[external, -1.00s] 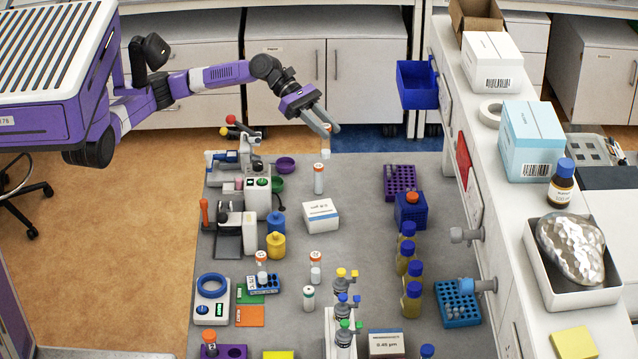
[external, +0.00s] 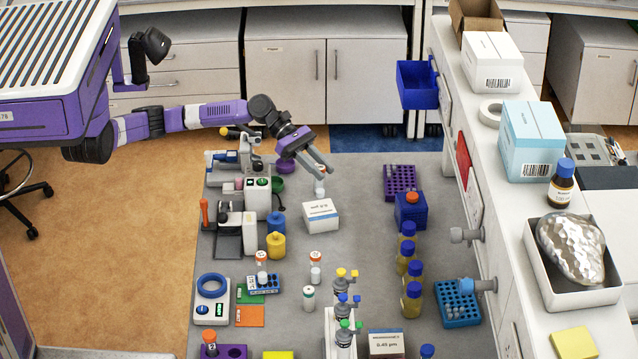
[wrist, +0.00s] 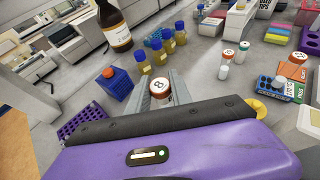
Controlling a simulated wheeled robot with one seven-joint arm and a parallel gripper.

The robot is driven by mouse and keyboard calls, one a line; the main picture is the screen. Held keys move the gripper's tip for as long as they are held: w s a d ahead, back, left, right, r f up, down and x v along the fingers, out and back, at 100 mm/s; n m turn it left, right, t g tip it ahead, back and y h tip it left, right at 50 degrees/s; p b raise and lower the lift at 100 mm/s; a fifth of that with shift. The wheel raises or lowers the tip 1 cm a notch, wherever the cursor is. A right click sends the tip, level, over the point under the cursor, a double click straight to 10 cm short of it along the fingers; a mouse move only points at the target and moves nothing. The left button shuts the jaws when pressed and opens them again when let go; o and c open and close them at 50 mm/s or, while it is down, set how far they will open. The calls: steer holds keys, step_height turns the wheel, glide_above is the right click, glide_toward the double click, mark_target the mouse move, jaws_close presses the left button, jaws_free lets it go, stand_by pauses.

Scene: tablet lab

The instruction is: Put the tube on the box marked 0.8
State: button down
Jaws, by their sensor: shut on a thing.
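My gripper (external: 322,174) is shut on an orange-capped tube (external: 320,187), above the bench just behind a white box with a blue band (external: 320,215). The gripper fingers hide its upper part in the external view. In the wrist view its cap, marked 8 (wrist: 160,88), shows between my fingertips (wrist: 160,95). The white box's label looks upside down and may read 0.8; it is too small to be sure. Another box (external: 387,344), at the front of the bench, is labelled 0.45 µm.
A blue holder (external: 411,211) and yellow bottles with blue caps (external: 406,255) stand to the right. A purple rack (external: 400,180) is behind them. Blue and yellow weights (external: 276,246) stand left of the white box. Other capped tubes (external: 316,268) stand in front. Bench right of the white box is clear.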

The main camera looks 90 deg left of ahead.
steer(key=shift+f+p, duration=0.3)
steer(key=shift+f, duration=2.1)
steer(key=shift+f, duration=0.2)
steer(key=c, duration=1.1)
jaws_free()
steer(key=shift+r, duration=0.1)
steer(key=shift+c, duration=0.2)
steer(key=shift+r, duration=0.1)
steer(key=shift+a+r, duration=0.1)
steer(key=b+v, duration=0.3)
steer(key=v, duration=0.8)
steer(key=shift+s+a+r+b, duration=0.2)
steer(key=shift+s+b, duration=0.1)
steer(key=shift+b, duration=0.05)
